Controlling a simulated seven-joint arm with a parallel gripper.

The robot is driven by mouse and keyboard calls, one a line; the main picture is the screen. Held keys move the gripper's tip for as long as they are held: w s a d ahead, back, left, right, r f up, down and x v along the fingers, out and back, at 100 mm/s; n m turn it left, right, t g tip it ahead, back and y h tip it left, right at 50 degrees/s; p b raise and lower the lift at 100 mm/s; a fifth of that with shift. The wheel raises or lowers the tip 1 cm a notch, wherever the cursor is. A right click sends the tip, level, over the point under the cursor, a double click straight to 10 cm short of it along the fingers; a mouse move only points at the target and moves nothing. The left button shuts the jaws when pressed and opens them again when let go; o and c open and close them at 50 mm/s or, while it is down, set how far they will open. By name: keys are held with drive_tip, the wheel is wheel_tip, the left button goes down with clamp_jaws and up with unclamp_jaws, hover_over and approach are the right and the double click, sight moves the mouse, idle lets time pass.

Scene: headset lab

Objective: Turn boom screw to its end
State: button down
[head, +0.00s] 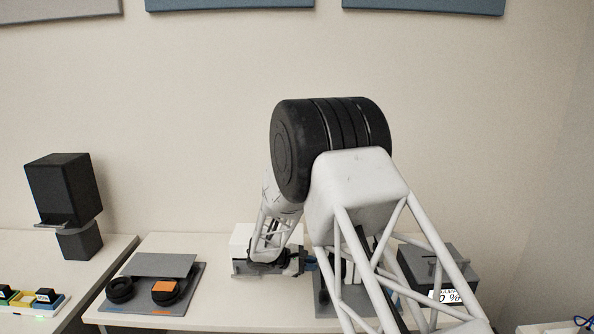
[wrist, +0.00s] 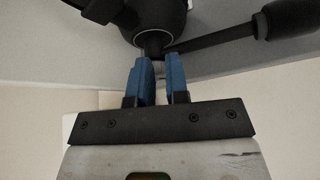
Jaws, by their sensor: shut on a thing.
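In the wrist view, my gripper (wrist: 162,62) has two blue fingers that reach up to a short dark stem, the boom screw (wrist: 153,44). The screw sits under a round black housing (wrist: 160,18). A dark rod, the boom (wrist: 222,40), runs from the housing to the right and ends in a thicker black part. The fingers are shut on the screw; the exact contact is partly hidden by the fingers.
A dark grey box (head: 436,268) with a label stands at right. A side table at far left bears a black device (head: 64,190) and coloured blocks (head: 25,299).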

drive_tip(key=shift+s+d+f, duration=0.35)
drive_tip(key=shift+s+f, duration=0.15)
drive_tip(key=shift+r, duration=0.15)
drive_tip(key=a, duration=0.6)
drive_tip(key=shift+w+a+r, duration=0.2)
drive_tip(key=shift+a+r, duration=0.1)
drive_tip(key=shift+r, duration=0.1)
idle(0.4)
drive_tip(key=w, duration=0.2)
drive_tip(key=a, duration=0.1)
drive_tip(key=shift+w+r, duration=0.4)
drive_tip(key=shift+d, duration=0.1)
